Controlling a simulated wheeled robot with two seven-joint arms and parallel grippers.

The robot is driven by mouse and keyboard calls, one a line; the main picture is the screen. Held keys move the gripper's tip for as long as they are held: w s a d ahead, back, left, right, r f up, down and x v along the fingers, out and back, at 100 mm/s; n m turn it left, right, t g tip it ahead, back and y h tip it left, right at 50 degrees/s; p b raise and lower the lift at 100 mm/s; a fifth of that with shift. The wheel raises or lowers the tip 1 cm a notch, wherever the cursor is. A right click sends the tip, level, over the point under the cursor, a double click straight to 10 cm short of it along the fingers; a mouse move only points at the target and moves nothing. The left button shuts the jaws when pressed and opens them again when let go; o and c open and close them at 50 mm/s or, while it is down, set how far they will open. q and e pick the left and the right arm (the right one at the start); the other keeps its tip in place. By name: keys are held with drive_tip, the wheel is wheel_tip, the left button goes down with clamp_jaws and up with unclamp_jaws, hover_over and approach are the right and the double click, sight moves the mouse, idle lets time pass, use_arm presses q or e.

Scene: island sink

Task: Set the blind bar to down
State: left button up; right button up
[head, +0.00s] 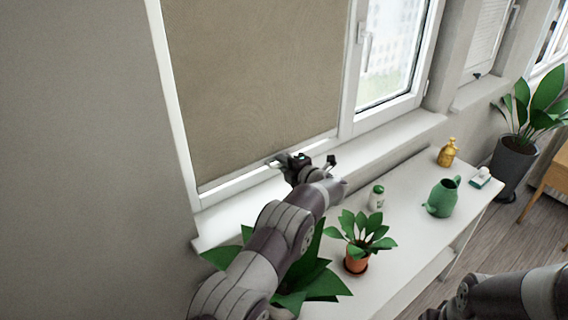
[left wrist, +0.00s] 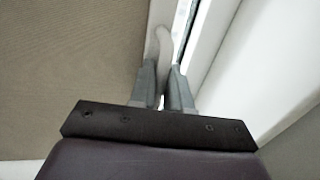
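The brown blind (head: 255,85) covers the left window pane nearly to the sill, with a thin bright strip below its lower edge. The blind bar runs along that edge, and my left gripper (head: 280,161) is at it, right of its middle. In the left wrist view, the blind fabric (left wrist: 70,70) fills the left side. A pale, curved piece of the bar (left wrist: 164,42) passes between the two fingers of my left gripper (left wrist: 164,80), which look closed on it. My right arm shows at the lower right of the head view; its fingers cannot be made out.
The white sill (head: 225,222) runs below the window. A white table holds a potted plant (head: 357,262), a white bottle with a green cap (head: 376,200), a green jug (head: 441,198) and a yellow bottle (head: 447,153). A larger plant partly shows behind my left arm.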

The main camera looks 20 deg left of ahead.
sight(284, 195)
use_arm(q)
clamp_jaws()
wheel_tip(284, 195, down, 10)
drive_tip(key=b, duration=0.9)
drive_tip(key=shift+b, duration=0.3)
drive_tip(key=shift+s+r, duration=0.1)
drive_tip(key=shift+r, duration=0.1)
drive_tip(key=shift+o, duration=2.4)
unclamp_jaws()
drive_tip(key=shift+d, duration=0.2)
drive_tip(key=b+v, duration=0.1)
drive_tip(key=v, duration=1.1)
drive_tip(key=shift+b, duration=0.3)
drive_tip(key=shift+s+d+r, duration=0.1)
drive_tip(key=shift+d+r, duration=0.05)
